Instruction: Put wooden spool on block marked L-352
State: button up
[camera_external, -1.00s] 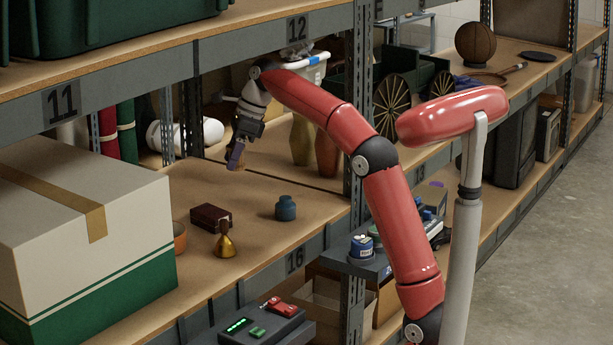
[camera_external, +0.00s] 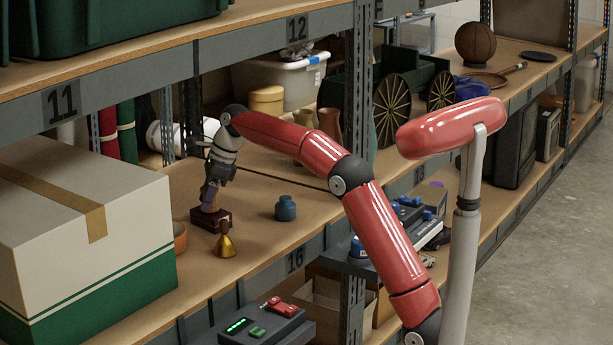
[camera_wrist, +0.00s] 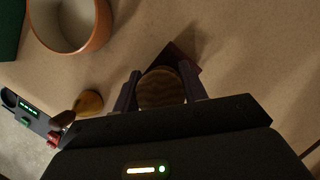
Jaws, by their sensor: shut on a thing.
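My gripper (camera_external: 210,194) is shut on the wooden spool (camera_wrist: 161,89), whose round wood-grained end shows between the two fingers in the wrist view. In the external view the spool is small and mostly hidden by the fingers. A dark red-brown block (camera_external: 211,219) lies on the shelf directly below my gripper. In the wrist view a corner of the block (camera_wrist: 176,54) shows behind the spool. I cannot tell whether the spool touches the block. No marking on the block can be read.
A brass bell with a dark handle (camera_external: 225,243) stands close in front of the block. A terracotta bowl (camera_wrist: 98,36) is beside it, left in the external view. A blue jar (camera_external: 285,208) stands to the right. A large box (camera_external: 80,240) fills the left.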

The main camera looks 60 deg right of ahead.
jog(key=shift+f, duration=0.2)
jog(key=shift+f, duration=0.1)
jog(key=o, duration=1)
jog(key=shift+c, duration=0.2)
